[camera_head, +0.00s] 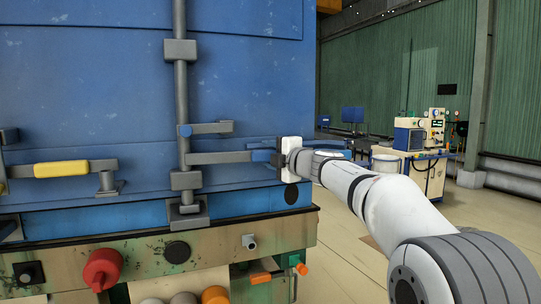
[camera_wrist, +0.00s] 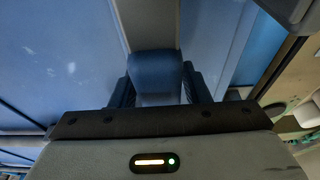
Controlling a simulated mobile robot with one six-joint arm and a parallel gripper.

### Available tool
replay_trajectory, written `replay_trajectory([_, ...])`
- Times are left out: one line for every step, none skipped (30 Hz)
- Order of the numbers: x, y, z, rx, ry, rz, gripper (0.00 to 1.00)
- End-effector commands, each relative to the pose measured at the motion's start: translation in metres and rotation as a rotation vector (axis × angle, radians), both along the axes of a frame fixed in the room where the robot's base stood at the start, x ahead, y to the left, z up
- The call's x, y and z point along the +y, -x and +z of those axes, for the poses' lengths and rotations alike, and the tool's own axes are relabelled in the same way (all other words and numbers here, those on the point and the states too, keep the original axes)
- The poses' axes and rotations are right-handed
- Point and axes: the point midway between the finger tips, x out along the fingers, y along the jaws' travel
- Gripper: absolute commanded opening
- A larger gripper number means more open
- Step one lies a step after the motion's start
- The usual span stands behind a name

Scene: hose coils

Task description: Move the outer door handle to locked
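A grey door handle (camera_head: 220,157) extends right from a vertical grey lock rod (camera_head: 181,100) on a blue container door and ends in a blue grip (camera_head: 262,156). My gripper (camera_head: 276,158) is at the grip's right end. In the wrist view the blue grip (camera_wrist: 155,72) lies between my two dark fingers (camera_wrist: 160,90), which sit against its sides with almost no gap. I see the gripper as shut on the grip. The grip's far end is hidden by my wrist in the head view. Whether the handle sits in a catch cannot be seen.
A second handle with a yellow grip (camera_head: 62,169) lies level at the left, above a small bracket (camera_head: 108,184). A short grey arm with a blue knob (camera_head: 205,129) is just above the blue-gripped handle. A machine cart (camera_head: 425,150) stands behind at right; the floor between is open.

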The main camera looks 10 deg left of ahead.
Motion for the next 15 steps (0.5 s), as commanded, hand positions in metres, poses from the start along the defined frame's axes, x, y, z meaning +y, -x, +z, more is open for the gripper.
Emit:
replay_trajectory([0.001, 0.001, 0.000, 0.000, 0.000, 0.003, 0.46])
replay_trajectory([0.002, 0.001, 0.000, 0.001, -0.001, 0.003, 0.49])
replay_trajectory([0.002, 0.001, 0.000, 0.001, -0.001, 0.004, 0.52])
replay_trajectory([0.002, 0.001, 0.000, 0.001, -0.001, 0.005, 0.53])
replay_trajectory([0.002, 0.001, 0.000, 0.001, -0.001, 0.005, 0.53])
replay_trajectory([0.003, 0.001, 0.000, 0.001, -0.001, 0.005, 0.53])
replay_trajectory([0.003, 0.001, 0.000, 0.001, -0.001, 0.006, 0.53])
replay_trajectory([0.003, 0.002, 0.000, 0.001, -0.001, 0.006, 0.53])
replay_trajectory([0.003, 0.002, 0.000, 0.001, -0.001, 0.006, 0.53])
replay_trajectory([0.003, 0.002, 0.000, 0.001, -0.001, 0.006, 0.53])
replay_trajectory([0.002, 0.003, 0.000, 0.001, -0.001, 0.006, 0.53])
replay_trajectory([0.000, 0.004, 0.000, 0.001, -0.001, 0.006, 0.53])
replay_trajectory([-0.002, 0.006, 0.000, 0.000, -0.001, 0.005, 0.53])
replay_trajectory([-0.004, 0.007, 0.000, 0.001, -0.001, 0.005, 0.53])
replay_trajectory([-0.009, 0.011, -0.001, 0.001, -0.001, 0.004, 0.53])
